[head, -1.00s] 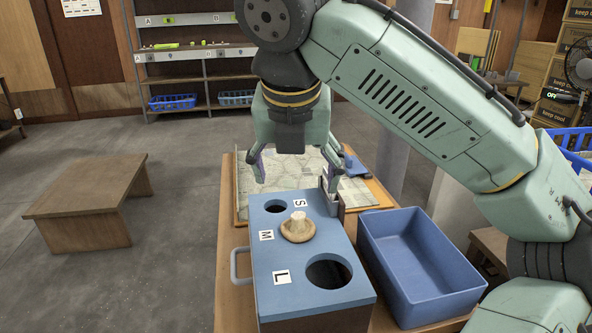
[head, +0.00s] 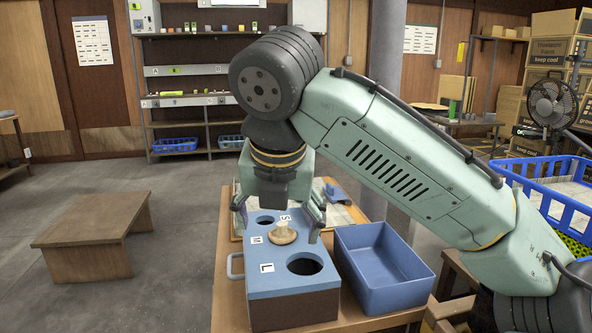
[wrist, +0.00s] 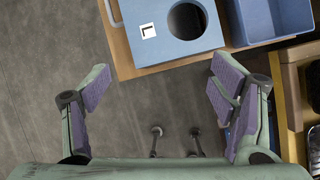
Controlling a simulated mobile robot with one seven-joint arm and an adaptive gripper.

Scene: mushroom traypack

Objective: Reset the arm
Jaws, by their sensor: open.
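My gripper (head: 278,214) is open, with its fingers spread and nothing between them. It hangs pointing down above the blue-topped sorting box (head: 322,282). In the wrist view my gripper (wrist: 161,90) is also open and empty, with floor and the table edge below. The S hole (head: 265,221) and L hole (head: 304,264) are uncovered. The box's L corner (wrist: 150,30) shows at the top of the wrist view.
An empty blue bin (head: 384,266) stands right of the box on the wooden table (head: 228,292). A low wooden bench (head: 92,235) is at left, with open floor between. A blue basket (head: 555,200) and a fan (head: 553,103) are at right. Shelves stand behind.

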